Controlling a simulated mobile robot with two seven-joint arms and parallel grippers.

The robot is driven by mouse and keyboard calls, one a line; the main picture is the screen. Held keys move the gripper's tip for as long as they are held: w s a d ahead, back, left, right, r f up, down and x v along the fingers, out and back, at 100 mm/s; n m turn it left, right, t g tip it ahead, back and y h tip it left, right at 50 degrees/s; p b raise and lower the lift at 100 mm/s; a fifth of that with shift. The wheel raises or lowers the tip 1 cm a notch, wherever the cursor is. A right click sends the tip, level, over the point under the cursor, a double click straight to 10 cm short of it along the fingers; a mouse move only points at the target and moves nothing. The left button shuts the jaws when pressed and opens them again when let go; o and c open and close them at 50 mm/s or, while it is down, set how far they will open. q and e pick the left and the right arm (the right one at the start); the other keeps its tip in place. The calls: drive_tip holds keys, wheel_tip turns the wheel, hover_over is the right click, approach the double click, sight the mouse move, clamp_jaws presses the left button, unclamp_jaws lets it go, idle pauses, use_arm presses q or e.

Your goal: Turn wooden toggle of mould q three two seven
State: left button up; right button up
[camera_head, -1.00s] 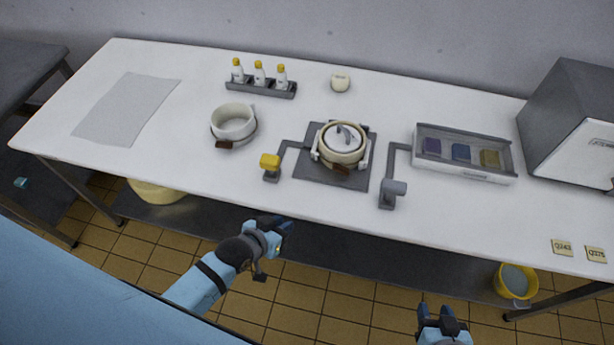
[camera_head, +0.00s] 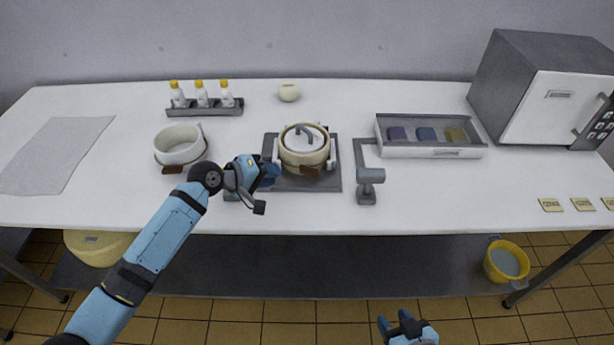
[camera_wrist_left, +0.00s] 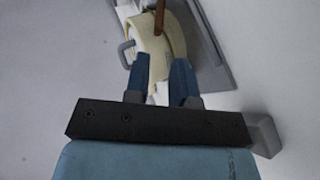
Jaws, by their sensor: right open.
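A round cream mould (camera_head: 304,158) with a lid and a brown wooden toggle (camera_head: 309,171) at its front sits on a dark grey plate (camera_head: 318,186) mid-table. A second cream mould (camera_head: 180,147) with a brown toggle (camera_head: 172,169) stands further left. I cannot read a number on either. My left gripper (camera_head: 272,171) is just left of the middle mould, its fingers apart. In the left wrist view, the fingers (camera_wrist_left: 166,66) point at a cream mould (camera_wrist_left: 155,48) with a brown bar (camera_wrist_left: 159,17); contact is unclear. My right gripper (camera_head: 393,322) is open and empty in front of the table.
A grey knob on a stand (camera_head: 369,178) is right of the plate. A tray (camera_head: 430,151) with coloured blocks and a microwave (camera_head: 555,90) are right. The front right table is mostly clear, with tags (camera_head: 551,205).

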sight(302, 173)
use_arm(q)
drive_tip(key=b+x, duration=0.1)
drive_tip(key=x, duration=1.2)
drive_tip(key=shift+s, duration=0.1)
drive_tip(key=shift+r, duration=0.1)
drive_tip(key=shift+c, duration=0.2)
clamp_jaws()
